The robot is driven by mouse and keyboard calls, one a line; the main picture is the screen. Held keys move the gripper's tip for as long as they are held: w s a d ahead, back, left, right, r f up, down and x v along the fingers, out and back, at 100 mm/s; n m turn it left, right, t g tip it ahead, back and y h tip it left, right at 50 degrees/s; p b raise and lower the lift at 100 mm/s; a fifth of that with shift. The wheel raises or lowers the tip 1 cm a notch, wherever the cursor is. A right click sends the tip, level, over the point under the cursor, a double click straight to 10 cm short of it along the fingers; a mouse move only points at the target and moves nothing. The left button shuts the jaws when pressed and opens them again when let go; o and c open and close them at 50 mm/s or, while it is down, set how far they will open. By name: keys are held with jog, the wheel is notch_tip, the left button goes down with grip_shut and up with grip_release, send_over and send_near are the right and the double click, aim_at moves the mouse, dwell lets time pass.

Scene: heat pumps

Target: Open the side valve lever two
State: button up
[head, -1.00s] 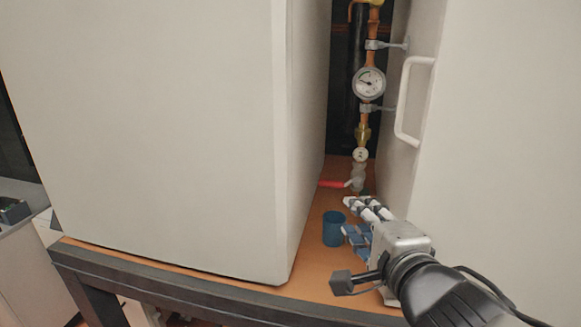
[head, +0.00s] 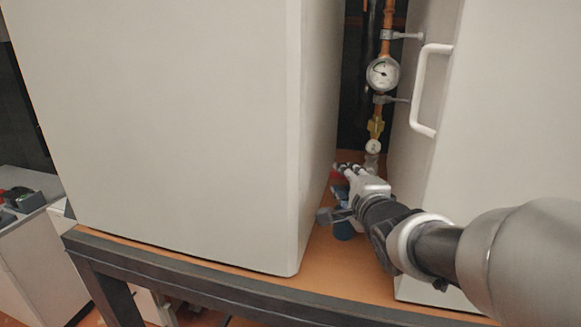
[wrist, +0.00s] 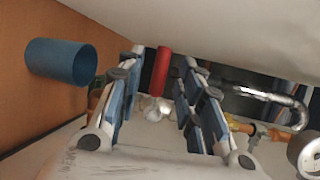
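The red side valve lever (wrist: 161,70) lies between the two spread fingers of my gripper (wrist: 165,62) in the wrist view. Gaps show on both sides of it, so the fingers appear apart from it. In the head view, only a bit of the red lever (head: 336,178) shows beside my gripper (head: 350,168), which reaches into the gap between two pale cabinets. The pale valve body (wrist: 153,107) is seen between the fingers. My gripper hides most of the valve in the head view.
A blue cup (head: 343,231) stands on the orange-brown bench top (head: 318,262), partly behind my gripper. The large left cabinet (head: 180,120) and the right cabinet (head: 510,130) with a white handle (head: 418,92) wall the gap. A pressure gauge (head: 383,74) sits on the copper pipe above.

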aim_at(343, 177)
jog(key=shift+w+a+f, duration=0.1)
jog(key=shift+w+f, duration=0.05)
jog(key=shift+w, duration=0.7)
jog(key=shift+w+a+f, duration=0.1)
jog(key=shift+w, duration=0.7)
jog(key=shift+c, duration=0.5)
grip_shut()
